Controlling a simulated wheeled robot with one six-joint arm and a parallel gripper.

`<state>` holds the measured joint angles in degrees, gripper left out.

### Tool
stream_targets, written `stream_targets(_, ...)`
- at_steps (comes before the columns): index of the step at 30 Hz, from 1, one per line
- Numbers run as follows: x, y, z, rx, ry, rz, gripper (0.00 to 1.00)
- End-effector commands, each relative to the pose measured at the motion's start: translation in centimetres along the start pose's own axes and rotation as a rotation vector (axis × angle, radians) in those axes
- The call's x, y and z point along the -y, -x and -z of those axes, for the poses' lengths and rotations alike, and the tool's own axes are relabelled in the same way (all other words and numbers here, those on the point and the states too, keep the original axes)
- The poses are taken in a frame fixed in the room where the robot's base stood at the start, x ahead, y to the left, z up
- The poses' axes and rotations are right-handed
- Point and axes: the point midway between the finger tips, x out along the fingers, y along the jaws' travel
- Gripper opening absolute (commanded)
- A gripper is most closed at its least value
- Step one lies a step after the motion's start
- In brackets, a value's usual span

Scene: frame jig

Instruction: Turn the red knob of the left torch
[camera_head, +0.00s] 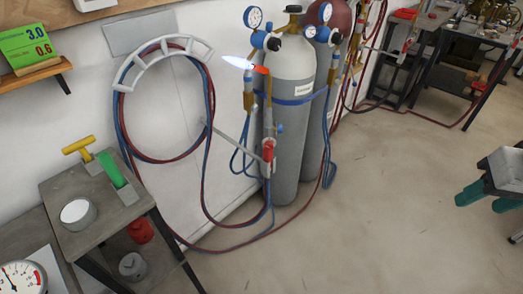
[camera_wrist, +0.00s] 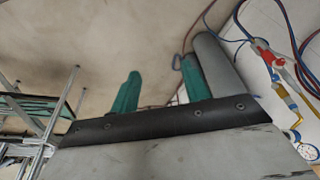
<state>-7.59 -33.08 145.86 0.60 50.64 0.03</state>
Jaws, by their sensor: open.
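The left torch (camera_head: 267,112) stands upright in front of the grey gas cylinder, with a blue-white flame (camera_head: 236,62) pointing left from its tip. Its red knob (camera_head: 268,152) is low on the torch, near a grey holder bar. A torch with red and brass parts also shows at the right of the wrist view (camera_wrist: 283,90). My gripper (camera_head: 480,202) is at the right edge of the head view, well apart from the torch. Its two green fingers also show in the wrist view (camera_wrist: 163,82), spread with nothing between them.
Grey (camera_head: 291,125) and dark red cylinders stand by the wall with hoses and gauges. A hose rack (camera_head: 165,48) hangs left of them. A small table (camera_head: 100,222) is at lower left, a dark bench (camera_head: 450,70) at back right. Open floor lies between my gripper and the cylinders.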

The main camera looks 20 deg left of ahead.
Motion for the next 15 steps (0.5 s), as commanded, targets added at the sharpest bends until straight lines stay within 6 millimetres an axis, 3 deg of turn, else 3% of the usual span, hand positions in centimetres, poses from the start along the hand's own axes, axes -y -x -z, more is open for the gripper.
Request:
stream_targets(3,4.3,-4.5,5.4,-0.125,0.111,0.049,0.46)
stream_targets(7,10.2,-8.7,10.1,-0.289,0.214,0.113,0.46)
stream_targets(12,19.0,-13.8,13.2,-0.496,0.330,0.211,0.46)
stream_targets(15,24.1,-16.0,13.4,-0.611,0.386,0.273,0.46)
